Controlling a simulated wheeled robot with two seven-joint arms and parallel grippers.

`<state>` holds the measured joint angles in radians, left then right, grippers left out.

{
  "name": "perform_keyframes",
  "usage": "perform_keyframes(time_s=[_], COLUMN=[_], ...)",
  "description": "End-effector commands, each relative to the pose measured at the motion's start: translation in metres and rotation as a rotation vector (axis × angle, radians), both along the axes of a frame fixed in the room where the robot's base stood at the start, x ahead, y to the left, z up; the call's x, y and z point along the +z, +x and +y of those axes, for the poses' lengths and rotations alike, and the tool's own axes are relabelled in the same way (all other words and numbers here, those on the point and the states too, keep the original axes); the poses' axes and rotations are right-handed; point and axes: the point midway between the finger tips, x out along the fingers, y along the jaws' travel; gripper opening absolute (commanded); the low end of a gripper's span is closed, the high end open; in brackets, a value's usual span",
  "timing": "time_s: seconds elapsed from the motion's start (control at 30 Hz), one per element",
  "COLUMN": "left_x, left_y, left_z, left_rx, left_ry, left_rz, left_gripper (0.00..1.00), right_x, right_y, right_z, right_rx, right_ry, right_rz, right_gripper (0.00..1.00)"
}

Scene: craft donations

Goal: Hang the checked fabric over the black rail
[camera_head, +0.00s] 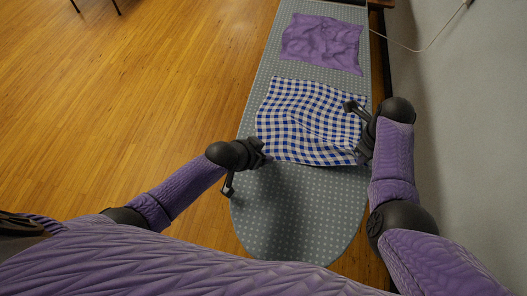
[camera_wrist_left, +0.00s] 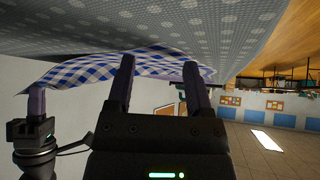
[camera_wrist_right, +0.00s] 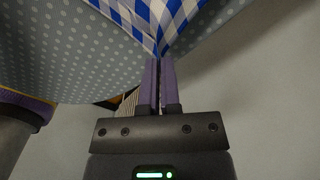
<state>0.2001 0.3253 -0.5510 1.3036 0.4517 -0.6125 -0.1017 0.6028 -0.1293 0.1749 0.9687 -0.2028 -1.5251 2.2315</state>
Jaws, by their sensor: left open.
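The blue-and-white checked fabric (camera_head: 308,120) lies slightly rumpled on the grey dotted ironing board (camera_head: 290,215). My left gripper (camera_head: 264,156) is at the fabric's near left corner. In the left wrist view its fingers (camera_wrist_left: 157,72) are apart, with the fabric (camera_wrist_left: 95,70) behind and between them; I cannot tell whether they touch it. My right gripper (camera_head: 361,157) is at the near right corner. In the right wrist view its fingers (camera_wrist_right: 160,70) are together on a gathered corner of the fabric (camera_wrist_right: 160,18). I cannot make out a black rail for certain.
A purple cloth (camera_head: 322,42) lies farther along the board. A grey wall (camera_head: 450,110) stands close on the right, with a pale cord (camera_head: 425,48) near it. Wooden floor (camera_head: 130,100) is open on the left. Dark legs (camera_head: 95,8) show at the top left.

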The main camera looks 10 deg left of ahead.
Motion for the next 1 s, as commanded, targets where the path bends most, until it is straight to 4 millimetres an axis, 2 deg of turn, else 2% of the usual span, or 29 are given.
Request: perform_keyframes(time_s=[0.13,0.73,1.0], left_x=[-0.0020,-0.0018,-0.0018], left_y=[0.0010,0.0007,0.0007], left_z=[-0.0005,-0.0004,-0.0003], left_rx=[0.000,0.000,0.000], left_ry=[-0.001,-0.001,0.000], left_rz=[0.002,0.002,0.002], left_gripper=[0.65,0.02,0.00], right_x=[0.0000,0.0000,0.0000], right_y=[0.0000,0.0000,0.0001], right_z=[0.0000,0.0000,-0.0001], right_rx=[0.000,0.000,0.000], right_ry=[0.000,0.000,0.000], right_rz=[0.000,0.000,0.000], right_gripper=[0.00,0.00,0.00])
